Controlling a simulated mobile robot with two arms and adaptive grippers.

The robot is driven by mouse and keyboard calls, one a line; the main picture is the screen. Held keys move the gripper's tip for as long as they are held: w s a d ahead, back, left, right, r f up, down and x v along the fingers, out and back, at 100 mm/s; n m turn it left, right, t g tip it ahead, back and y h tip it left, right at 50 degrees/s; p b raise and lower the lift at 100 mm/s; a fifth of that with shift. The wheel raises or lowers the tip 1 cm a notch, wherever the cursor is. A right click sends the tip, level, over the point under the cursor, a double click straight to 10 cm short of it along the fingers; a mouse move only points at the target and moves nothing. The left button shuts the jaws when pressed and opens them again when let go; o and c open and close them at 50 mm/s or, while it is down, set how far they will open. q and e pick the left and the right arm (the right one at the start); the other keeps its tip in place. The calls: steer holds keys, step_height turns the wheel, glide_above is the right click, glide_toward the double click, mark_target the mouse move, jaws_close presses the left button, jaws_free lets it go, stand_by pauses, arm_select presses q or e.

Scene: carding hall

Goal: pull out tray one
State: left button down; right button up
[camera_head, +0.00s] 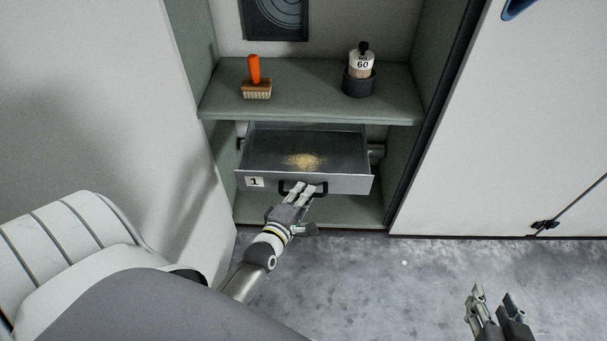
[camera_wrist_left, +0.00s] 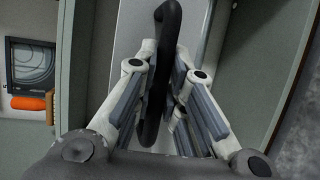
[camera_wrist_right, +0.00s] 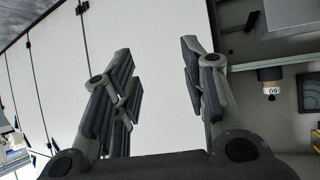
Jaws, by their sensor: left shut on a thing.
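Tray one (camera_head: 345,184) is a grey metal drawer marked with a "1" label (camera_head: 254,182), under the green shelf in the head view. It stands partly out of the cabinet, with a small heap of yellowish fluff (camera_head: 303,161) inside. Its black handle (camera_head: 290,187) is on the front. My left gripper (camera_head: 308,190) is at the handle; in the left wrist view the black handle (camera_wrist_left: 168,60) runs between its fingers, which are shut on it. My right gripper (camera_head: 494,300) is empty and open, low at the right over the floor, apart from the tray.
White panels (camera_head: 500,130) flank the cabinet. The grey concrete floor (camera_head: 380,275) in front is clear.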

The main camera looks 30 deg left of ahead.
arm_select(q)
steer(key=s+d+p, duration=0.2)
steer(key=s+d, duration=0.1)
steer(key=s, duration=0.2)
steer(key=shift+s+d, duration=0.2)
steer(key=shift+s, duration=0.1)
arm_select(e)
steer(key=s+d+f+g+h, duration=0.1)
steer(key=s+d+f+g, duration=0.1)
steer(key=s, duration=0.4)
steer(key=s+d+f+g, duration=0.2)
steer(key=s+f+g, duration=0.2)
steer(key=s+g, duration=0.1)
steer(key=shift+s+f+h, duration=0.2)
steer(key=shift+s+h, duration=0.2)
arm_select(q)
steer(key=shift+f, duration=0.1)
steer(key=c, duration=1.5)
jaws_free()
steer(key=v, duration=1.2)
